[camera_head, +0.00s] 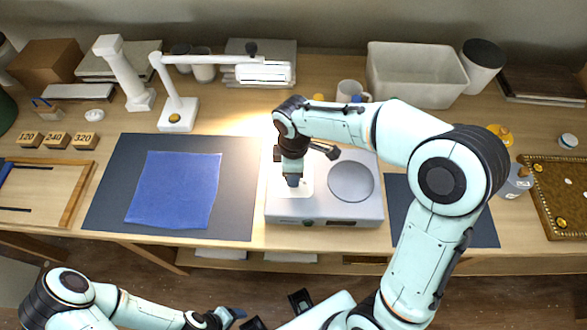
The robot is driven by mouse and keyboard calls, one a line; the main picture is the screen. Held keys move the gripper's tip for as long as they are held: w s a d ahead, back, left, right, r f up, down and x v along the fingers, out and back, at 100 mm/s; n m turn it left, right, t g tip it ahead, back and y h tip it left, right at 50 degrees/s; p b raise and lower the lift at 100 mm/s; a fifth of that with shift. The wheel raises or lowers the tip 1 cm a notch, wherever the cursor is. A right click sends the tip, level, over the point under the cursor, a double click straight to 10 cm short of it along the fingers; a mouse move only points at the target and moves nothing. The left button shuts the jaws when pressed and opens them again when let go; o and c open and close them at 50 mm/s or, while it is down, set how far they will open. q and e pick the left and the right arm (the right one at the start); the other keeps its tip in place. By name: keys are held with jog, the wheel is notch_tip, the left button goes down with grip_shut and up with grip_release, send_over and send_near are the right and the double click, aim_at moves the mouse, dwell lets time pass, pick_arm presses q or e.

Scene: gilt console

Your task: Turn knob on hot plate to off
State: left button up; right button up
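The hot plate (373,206) is a grey box at the front middle of the table, with a round grey disc (350,182) on its right and a pale square patch on its left. A small dark greenish knob (308,222) shows on its front face; its setting is too small to read. My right gripper (293,181) points down over the left part of the hot plate, behind the knob as seen here. Its fingertips look close together, but whether they are shut is unclear. My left gripper (238,313) is low in front of the table, away from the hot plate.
A blue cloth (175,190) lies on a dark mat (245,200) left of the hot plate. A white lamp (178,115), a mug (350,90) and a pale bin (415,75) stand behind. A dark mat (483,230) lies to the right, partly behind my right arm.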

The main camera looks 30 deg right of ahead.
dwell(0.5)
jog(key=o, duration=1.1)
jog(key=shift+c, duration=0.2)
pick_arm(q)
jog(key=shift+w+r+p, duration=0.4)
jog(key=shift+r+p, duration=0.05)
jog(key=shift+r, duration=0.15)
jog(key=shift+w+r+p, duration=0.35)
jog(key=shift+r+p, duration=0.1)
jog(key=shift+r, duration=0.15)
pick_arm(e)
notch_tip(320, 180, up, 13)
jog(key=shift+r, duration=0.2)
pick_arm(q)
jog(key=shift+s, duration=0.1)
